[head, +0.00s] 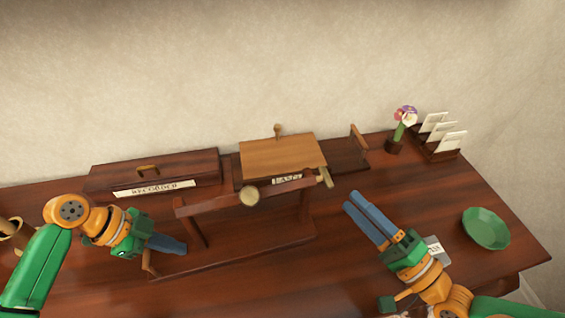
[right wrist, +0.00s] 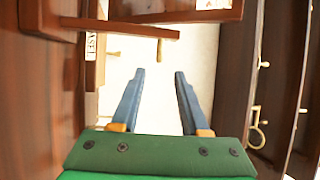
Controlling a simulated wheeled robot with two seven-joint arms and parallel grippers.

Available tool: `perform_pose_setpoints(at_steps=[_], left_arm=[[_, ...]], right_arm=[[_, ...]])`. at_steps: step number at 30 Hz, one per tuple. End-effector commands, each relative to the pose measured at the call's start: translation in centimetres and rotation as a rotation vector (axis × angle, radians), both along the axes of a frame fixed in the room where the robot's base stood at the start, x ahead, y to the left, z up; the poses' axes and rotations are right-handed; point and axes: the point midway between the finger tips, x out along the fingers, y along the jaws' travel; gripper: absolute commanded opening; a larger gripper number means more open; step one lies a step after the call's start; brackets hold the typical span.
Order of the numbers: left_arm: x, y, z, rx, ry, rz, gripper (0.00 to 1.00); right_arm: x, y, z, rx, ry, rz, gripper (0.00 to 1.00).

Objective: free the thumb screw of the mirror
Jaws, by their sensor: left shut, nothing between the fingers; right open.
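The mirror on its wooden stand (head: 192,225) is seen from above and edge-on in the head view, so its glass does not show. A brass piece at its right end (head: 325,178) looks like the thumb screw. In the right wrist view a brass bar (right wrist: 145,31) juts from a wooden post, probably the same piece. My right gripper (head: 353,199) is open and empty, to the right of the mirror and apart from the brass piece. My left gripper (head: 184,247) is shut and empty, near the stand's left end.
A flower pot (head: 394,146), a card rack (head: 440,150) and a green bowl (head: 487,229) are at the right.

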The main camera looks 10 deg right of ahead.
Motion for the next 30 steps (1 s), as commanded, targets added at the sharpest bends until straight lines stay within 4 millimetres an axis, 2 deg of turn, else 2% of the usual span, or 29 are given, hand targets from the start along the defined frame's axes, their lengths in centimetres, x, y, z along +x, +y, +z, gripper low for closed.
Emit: perform_pose_setpoints(at_steps=[12,18,28,29,30], left_arm=[[-0.2,0.0,-0.3,0.003,0.008,-0.002,0.0],[-0.2,0.0,-0.3,0.003,0.008,-0.002,0.0],[-0.2,0.0,-0.3,0.003,0.008,-0.002,0.0],[-0.2,0.0,-0.3,0.003,0.008,-0.002,0.0],[-0.2,0.0,-0.3,0.003,0.008,-0.002,0.0]], right_arm=[[6.8,3.5,1.3,0.003,-0.009,-0.003,0.45],[9.5,5.0,1.6,0.0,-0.004,-0.001,0.45],[10.1,5.4,1.7,-0.003,0.001,0.003,0.45],[10.1,5.4,1.7,-0.003,0.001,0.003,0.42],[10.1,5.4,1.7,-0.003,0.0,0.003,0.32]])
